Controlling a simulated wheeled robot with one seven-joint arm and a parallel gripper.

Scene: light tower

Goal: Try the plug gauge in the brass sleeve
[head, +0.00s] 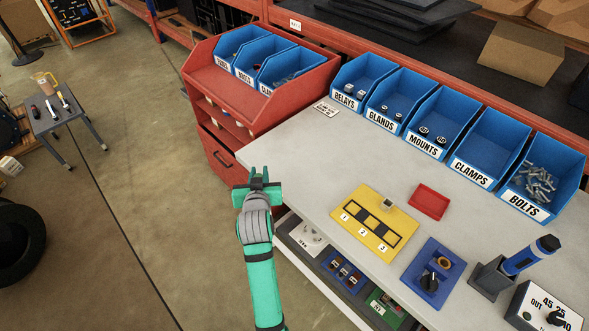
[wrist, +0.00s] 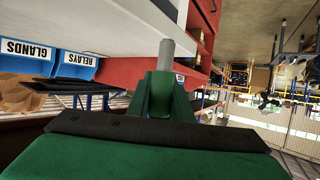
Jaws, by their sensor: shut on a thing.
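My gripper (head: 258,179) is at the left edge of the grey bench, well away from the blue fixture. In the wrist view its green jaws (wrist: 164,93) are shut on a plain grey cylinder, the plug gauge (wrist: 167,54), which sticks out past the fingertips. In the head view I cannot make the gauge out clearly. The brass sleeve (head: 445,262) is a small brass ring on the blue fixture (head: 419,262) at the front right of the bench. A black knob (head: 431,282) sits beside it on the same fixture. The sleeve does not show in the wrist view.
A blue-handled tool stands in a dark holder (head: 490,278) on the right. Blue bins (head: 474,145) line the back. The bench's left part is clear.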

